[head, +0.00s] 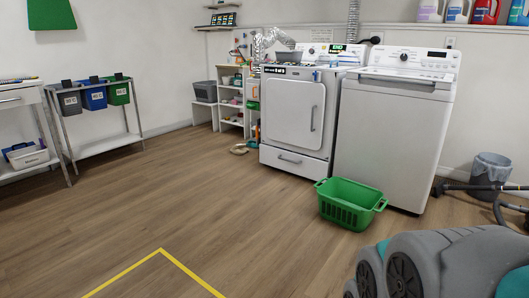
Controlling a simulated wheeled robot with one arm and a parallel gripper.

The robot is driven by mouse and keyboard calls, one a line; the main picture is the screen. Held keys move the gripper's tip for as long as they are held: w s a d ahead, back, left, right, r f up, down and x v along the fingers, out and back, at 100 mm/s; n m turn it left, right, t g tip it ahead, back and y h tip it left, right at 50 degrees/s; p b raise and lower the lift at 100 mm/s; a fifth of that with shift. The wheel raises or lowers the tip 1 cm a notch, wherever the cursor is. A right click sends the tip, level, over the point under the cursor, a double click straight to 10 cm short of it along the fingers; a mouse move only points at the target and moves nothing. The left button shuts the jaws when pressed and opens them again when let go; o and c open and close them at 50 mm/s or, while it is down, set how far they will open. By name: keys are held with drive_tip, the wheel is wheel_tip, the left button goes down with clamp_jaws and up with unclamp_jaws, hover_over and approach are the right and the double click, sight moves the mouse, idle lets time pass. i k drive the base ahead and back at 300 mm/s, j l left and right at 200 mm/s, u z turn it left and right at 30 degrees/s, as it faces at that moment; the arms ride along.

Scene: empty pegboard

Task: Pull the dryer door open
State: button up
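The dryer (278,119) is a white front-loading machine against the back wall, right of the middle in the head view. Its square door (292,114) looks closed, flush with the front. A vertical handle (312,118) sits near the door's right edge. Below the door is a drawer front (290,162) with a horizontal handle. The front is unobstructed from here, and the machine stands well away from me across the floor. My gripper does not show in this view.
A green laundry basket (344,205) stands on the floor before the white washer (391,135), right of the dryer. Slippers (240,149) lie left of the dryer. A grey-teal machine (450,265) fills the lower right. Wood floor (215,200) is open in front; yellow tape (160,250) marks it.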

sight(295, 110)
drive_tip(key=i, duration=2.65)
drive_tip(key=i+z, duration=0.1)
drive_tip(key=i, duration=0.55)
drive_tip(key=i+j, duration=0.15)
drive_tip(key=i, duration=0.5)
drive_tip(key=l+z, duration=0.05)
